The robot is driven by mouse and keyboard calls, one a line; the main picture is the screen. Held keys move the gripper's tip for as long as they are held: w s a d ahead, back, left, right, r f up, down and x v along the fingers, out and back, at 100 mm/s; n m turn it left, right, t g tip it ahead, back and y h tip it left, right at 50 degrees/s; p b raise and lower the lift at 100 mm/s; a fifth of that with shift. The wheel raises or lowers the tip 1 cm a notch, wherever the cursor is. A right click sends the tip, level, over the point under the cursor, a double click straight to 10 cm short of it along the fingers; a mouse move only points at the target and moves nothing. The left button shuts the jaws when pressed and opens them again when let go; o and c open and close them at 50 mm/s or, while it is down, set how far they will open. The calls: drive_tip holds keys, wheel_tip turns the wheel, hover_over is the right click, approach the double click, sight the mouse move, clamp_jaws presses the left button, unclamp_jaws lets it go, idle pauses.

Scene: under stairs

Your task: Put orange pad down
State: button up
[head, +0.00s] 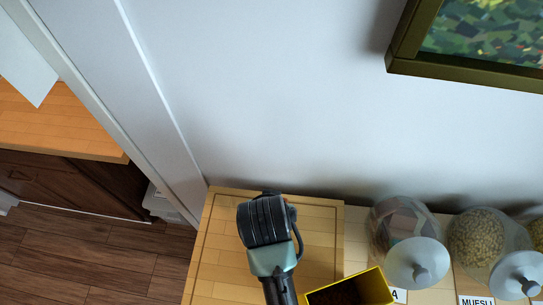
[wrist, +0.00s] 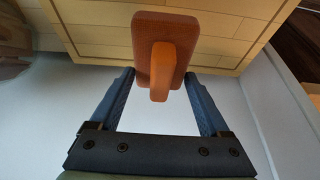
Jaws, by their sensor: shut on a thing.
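The orange pad (wrist: 182,33) shows in the wrist view as a rounded block with a narrow grip part sticking out towards the camera. My gripper (wrist: 158,78) has its two blue fingers on either side of the pad and is shut on it. In the head view my gripper (head: 266,205) is over the light wooden board at the wall, and the pad is hidden there. A pale wooden surface (wrist: 95,35) lies beyond the pad in the wrist view; I cannot tell whether the pad touches it.
In the head view, a yellow open box (head: 372,286) stands right of my arm. Glass jars with grey lids, one of patterned contents (head: 398,222) and one of muesli (head: 477,235), stand further right. A green-framed picture (head: 460,75) hangs above. The wooden board (head: 222,245) has bare room left of my arm.

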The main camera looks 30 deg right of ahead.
drive_tip(key=shift+f, duration=2.35)
drive_tip(key=shift+f, duration=0.15)
drive_tip(key=o, duration=1.3)
drive_tip(key=v, duration=1.1)
drive_tip(key=shift+w+d, duration=0.1)
drive_tip(key=shift+w, duration=0.15)
drive_tip(key=shift+s+r, duration=0.3)
drive_tip(key=shift+r, duration=0.4)
